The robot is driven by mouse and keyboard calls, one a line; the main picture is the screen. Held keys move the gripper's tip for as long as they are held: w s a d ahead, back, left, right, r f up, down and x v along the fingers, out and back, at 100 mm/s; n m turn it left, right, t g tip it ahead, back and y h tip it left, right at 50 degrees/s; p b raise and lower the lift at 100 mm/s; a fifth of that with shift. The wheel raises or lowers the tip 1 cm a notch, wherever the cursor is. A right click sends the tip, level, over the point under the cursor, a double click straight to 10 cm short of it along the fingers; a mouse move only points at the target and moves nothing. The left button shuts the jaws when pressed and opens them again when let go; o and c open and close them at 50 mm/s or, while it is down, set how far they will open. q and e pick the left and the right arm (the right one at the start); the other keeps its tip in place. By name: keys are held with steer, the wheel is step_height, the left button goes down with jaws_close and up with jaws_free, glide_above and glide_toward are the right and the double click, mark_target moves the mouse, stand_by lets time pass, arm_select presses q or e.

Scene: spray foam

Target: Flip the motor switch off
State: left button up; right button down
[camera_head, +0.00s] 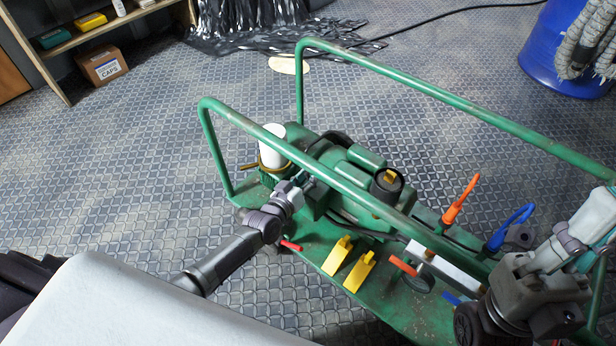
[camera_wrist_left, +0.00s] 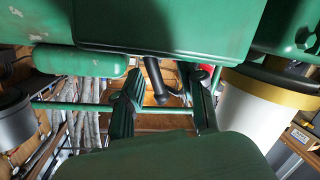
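The green motor machine (camera_head: 330,165) stands inside a green tube frame. My left gripper (camera_head: 306,182) is at the left end of the motor housing, beside a white cylinder (camera_head: 272,146). In the left wrist view, its two fingers (camera_wrist_left: 165,100) are apart below the green housing (camera_wrist_left: 165,25). A short dark lever (camera_wrist_left: 156,82), possibly the motor switch, hangs between the fingers in that picture; I cannot tell whether they touch it. The switch is not clear in the head view. My right arm (camera_head: 550,285) is at the right edge, its gripper state unclear.
Yellow pedals (camera_head: 338,255), a red-orange lever (camera_head: 403,266), an orange handle (camera_head: 460,200) and a blue handle (camera_head: 512,228) are on the machine. The tube frame (camera_head: 330,172) crosses near my left gripper. A blue drum (camera_head: 560,50) and a shelf (camera_head: 90,38) stand behind. Floor between is mostly clear.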

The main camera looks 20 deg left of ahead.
arm_select(q)
steer(key=v, duration=1.2)
steer(key=shift+s+f, duration=0.1)
steer(key=shift+s, duration=0.05)
stand_by(0.3)
